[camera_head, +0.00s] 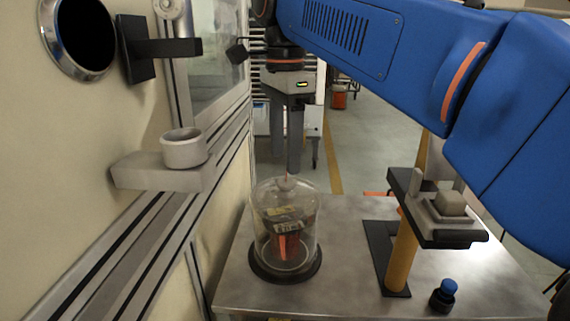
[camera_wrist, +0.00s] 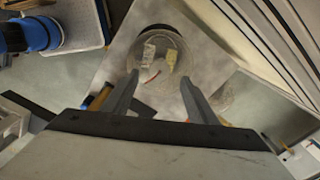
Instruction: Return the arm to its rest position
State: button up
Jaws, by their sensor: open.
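My gripper (camera_head: 287,165) hangs from the blue arm, pointing down above the glass dome. In the wrist view my gripper (camera_wrist: 160,80) shows two grey fingers spread apart, with nothing held between them. The clear dome (camera_head: 284,230) stands on a dark round base on the metal table, with a dark, labelled part and something orange inside. In the wrist view the dome (camera_wrist: 157,45) lies beyond the fingertips. In the head view the fingertips are close to the dome's top knob; I cannot tell whether they touch it.
The metal table (camera_head: 345,295) carries a stand (camera_head: 402,250) with a small block on top at right and a small blue-capped bottle (camera_head: 444,293). At left, a wall ledge (camera_head: 155,172) holds a white cup (camera_head: 184,150). Bare tabletop lies between dome and stand.

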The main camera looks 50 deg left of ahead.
jog(key=shift+r, duration=1.5)
jog(key=shift+d, duration=0.15)
